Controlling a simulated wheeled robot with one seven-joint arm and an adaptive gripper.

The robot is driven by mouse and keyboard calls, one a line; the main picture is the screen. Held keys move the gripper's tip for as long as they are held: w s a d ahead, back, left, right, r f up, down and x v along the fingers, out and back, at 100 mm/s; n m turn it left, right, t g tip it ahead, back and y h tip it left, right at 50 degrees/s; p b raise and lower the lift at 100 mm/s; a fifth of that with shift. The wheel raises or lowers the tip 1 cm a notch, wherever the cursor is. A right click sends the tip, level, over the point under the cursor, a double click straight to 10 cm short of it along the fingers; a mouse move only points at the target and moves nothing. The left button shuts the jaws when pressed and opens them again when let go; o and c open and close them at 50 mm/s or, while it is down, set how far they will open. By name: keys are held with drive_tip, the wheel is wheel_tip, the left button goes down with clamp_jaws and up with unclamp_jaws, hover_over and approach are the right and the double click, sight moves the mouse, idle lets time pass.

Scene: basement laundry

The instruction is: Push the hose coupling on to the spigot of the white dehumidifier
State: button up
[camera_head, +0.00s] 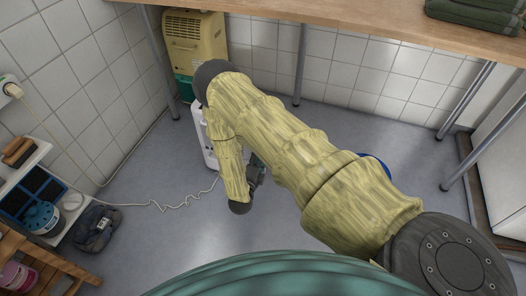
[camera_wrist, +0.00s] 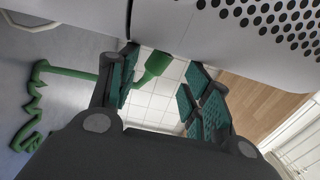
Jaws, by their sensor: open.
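The white dehumidifier (camera_head: 210,150) stands on the floor behind my arm, which hides most of it. In the wrist view its white casing with round vent holes (camera_wrist: 270,18) fills the top. The green hose coupling (camera_wrist: 155,64) lies between my finger lines, beyond the tips, its wide end against the casing's edge; I cannot tell how far it is seated. The spigot is not visible. The green hose (camera_wrist: 70,71) runs left from it, behind the left finger, into coils. My gripper (camera_wrist: 160,75) is open and empty; it also shows in the head view (camera_head: 257,172).
A yellow and green unit (camera_head: 194,42) stands in the back corner under the wooden worktop (camera_head: 330,12). Metal legs (camera_head: 300,65) stand below the worktop. A pale cord (camera_head: 160,205) crosses the floor at left, near a dark bundle (camera_head: 97,228). Floor right of my arm is mostly clear.

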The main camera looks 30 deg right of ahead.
drive_tip(key=v, duration=0.8)
drive_tip(key=shift+a, duration=0.2)
drive_tip(key=shift+s, duration=0.15)
